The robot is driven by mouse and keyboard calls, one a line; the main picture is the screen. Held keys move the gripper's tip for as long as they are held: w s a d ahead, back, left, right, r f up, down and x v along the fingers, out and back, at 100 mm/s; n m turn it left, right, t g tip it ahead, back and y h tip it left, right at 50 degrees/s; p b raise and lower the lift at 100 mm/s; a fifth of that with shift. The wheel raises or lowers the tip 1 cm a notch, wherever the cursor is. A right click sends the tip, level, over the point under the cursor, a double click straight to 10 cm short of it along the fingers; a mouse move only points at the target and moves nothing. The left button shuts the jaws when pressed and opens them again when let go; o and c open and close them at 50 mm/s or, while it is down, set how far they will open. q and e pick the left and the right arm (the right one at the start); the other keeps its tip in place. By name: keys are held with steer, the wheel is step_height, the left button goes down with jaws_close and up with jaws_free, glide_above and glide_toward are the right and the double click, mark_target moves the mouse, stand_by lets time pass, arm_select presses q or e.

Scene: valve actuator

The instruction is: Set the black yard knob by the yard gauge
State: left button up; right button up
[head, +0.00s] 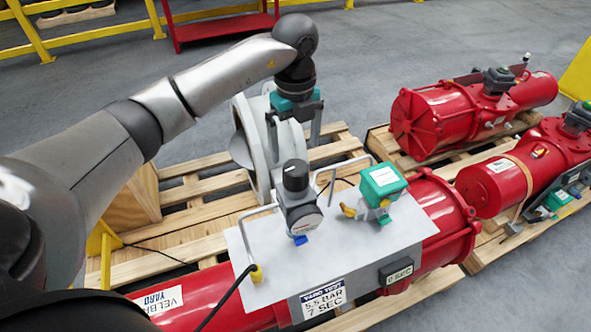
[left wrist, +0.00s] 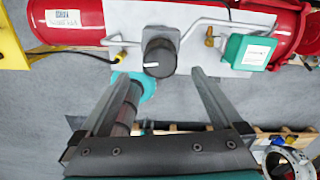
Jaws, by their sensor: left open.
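The black yard knob (head: 296,176) tops a dark regulator on a pale plate (head: 265,248). A round face on the regulator, perhaps the yard gauge (head: 307,220), sits below the knob; its reading is too small to tell. The plate's label (head: 324,299) reads 5.5 BAR, 7 SEC. In the left wrist view the knob (left wrist: 159,57) shows a white mark pointing left. My left gripper (head: 295,135) is open and empty, behind the knob in the head view. In the wrist view its fingertips (left wrist: 160,76) lie on either side, just short of the knob. My right gripper is out of view.
A teal-green box (head: 383,180) and bent metal pipes (head: 332,178) stand on the plate right of the knob. A box (head: 396,273) reads 0 SEC. Red actuators (head: 455,110) on wooden pallets lie to the right. A grey wheel-like part (head: 260,140) stands behind.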

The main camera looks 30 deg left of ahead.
mark_target(295, 166)
arm_select(q)
step_height(295, 166, down, 9)
steer(key=shift+r, duration=0.2)
steer(key=c, duration=1.3)
